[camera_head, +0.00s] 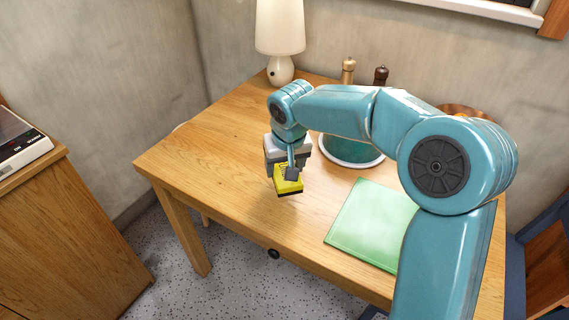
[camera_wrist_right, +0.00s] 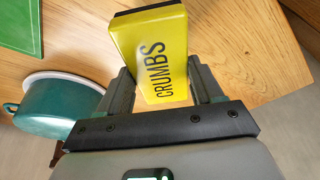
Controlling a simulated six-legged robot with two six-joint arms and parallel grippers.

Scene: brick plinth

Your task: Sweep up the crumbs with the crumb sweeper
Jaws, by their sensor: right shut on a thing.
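The crumb sweeper is a yellow block with a dark edge (camera_head: 289,187), held above the wooden table (camera_head: 225,125). In the right wrist view the sweeper (camera_wrist_right: 152,45) shows the word CRUMBS. My right gripper (camera_head: 290,172) is shut on it, with one finger on each side in the wrist view (camera_wrist_right: 162,82). I cannot make out crumbs clearly in either view. My left gripper is not in view.
A green mat (camera_head: 366,222) lies right of the sweeper. A teal round vessel with a white rim (camera_head: 351,163) stands behind, partly hidden by my arm. A lamp (camera_head: 280,35) and two mills (camera_head: 348,70) stand at the back. The table's left part is clear.

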